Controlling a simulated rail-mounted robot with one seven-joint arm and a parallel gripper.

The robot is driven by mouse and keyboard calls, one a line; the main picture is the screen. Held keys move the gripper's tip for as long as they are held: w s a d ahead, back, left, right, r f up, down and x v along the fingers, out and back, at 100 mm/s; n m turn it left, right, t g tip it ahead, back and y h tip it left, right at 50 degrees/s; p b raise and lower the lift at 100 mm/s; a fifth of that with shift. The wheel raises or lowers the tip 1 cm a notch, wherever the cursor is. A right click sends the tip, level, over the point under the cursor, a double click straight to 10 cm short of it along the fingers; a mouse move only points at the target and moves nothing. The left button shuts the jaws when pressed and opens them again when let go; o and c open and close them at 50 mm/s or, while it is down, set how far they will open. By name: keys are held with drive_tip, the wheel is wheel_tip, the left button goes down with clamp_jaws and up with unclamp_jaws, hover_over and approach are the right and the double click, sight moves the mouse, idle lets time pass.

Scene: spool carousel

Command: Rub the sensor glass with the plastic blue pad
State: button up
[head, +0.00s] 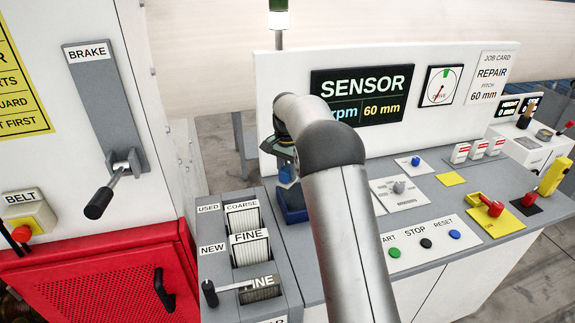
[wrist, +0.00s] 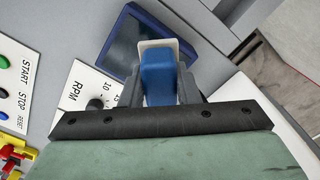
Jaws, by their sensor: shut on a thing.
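My gripper (wrist: 162,88) is shut on the blue pad (wrist: 160,78), a blue block with a pale plate at its far end. In the head view the pad (head: 286,173) shows small below my gripper, partly hidden by my arm. Under it is a dark blue square-framed piece (wrist: 118,40) with a dark, smooth inside; it also shows on the console in the head view (head: 292,216). The pad overlaps this piece in the wrist view; I cannot tell whether they touch. No part is clearly marked as the sensor glass, so I cannot tell if this piece is it.
The SENSOR display (head: 363,94) stands on the back panel. A rack of COARSE and FINE cards (head: 249,247) is left of the blue piece. Buttons (head: 425,243) and an RPM knob (wrist: 95,103) lie to its right in the head view. A brake lever (head: 115,190) projects at left.

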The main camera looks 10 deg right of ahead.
drive_tip(key=shift+r, duration=1.05)
drive_tip(key=shift+f, duration=0.1)
